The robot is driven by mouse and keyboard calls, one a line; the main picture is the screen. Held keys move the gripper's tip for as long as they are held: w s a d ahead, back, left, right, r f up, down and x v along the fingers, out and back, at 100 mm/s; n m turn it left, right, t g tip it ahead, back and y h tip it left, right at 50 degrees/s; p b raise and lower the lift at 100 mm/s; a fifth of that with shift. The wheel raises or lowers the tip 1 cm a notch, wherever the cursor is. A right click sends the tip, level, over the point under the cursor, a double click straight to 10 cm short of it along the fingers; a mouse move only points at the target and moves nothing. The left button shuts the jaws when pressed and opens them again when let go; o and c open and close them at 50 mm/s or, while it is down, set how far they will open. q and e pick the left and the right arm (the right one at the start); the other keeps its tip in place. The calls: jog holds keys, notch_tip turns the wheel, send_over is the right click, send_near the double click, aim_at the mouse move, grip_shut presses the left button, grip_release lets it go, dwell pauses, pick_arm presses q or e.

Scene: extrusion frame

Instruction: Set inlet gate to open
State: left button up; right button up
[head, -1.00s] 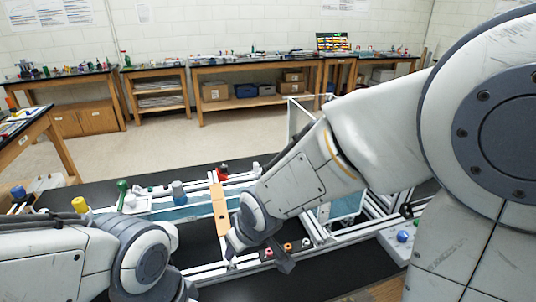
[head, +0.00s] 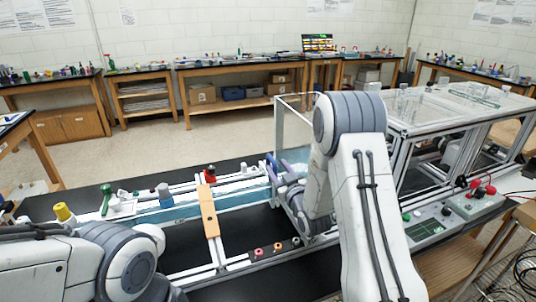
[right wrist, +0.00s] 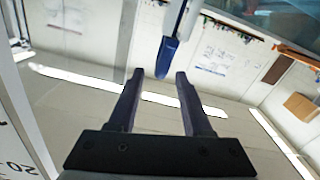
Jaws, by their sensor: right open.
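A lever with a blue grip (right wrist: 168,56) hangs down at the top of the right wrist view, ahead of my fingers and in line with the gap between them. I take it for the inlet gate's handle; no label shows. A small blue piece, perhaps the same grip, shows at the frame (head: 271,160) in the head view. My right gripper (right wrist: 157,90) is open and empty, with the blue grip beyond its fingertips. In the head view my right gripper (head: 282,170) is beside the clear-walled frame, partly hidden by my wrist. My left arm shows at lower left; its gripper is out of view.
A long water channel (head: 180,212) with metal rails runs across the black bench. A wooden bar (head: 209,211) crosses it. A red knob (head: 210,173) and a green handle (head: 106,195) stand along it. A control panel (head: 430,225) lies to the right.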

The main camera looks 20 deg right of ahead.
aim_at(270, 157)
jog(key=w+p, duration=0.3)
jog(key=w, duration=0.5)
jog(key=shift+w+a+r, duration=0.1)
jog(key=shift+a, duration=0.05)
jog(key=shift+w, duration=0.5)
grip_shut()
dwell(0.7)
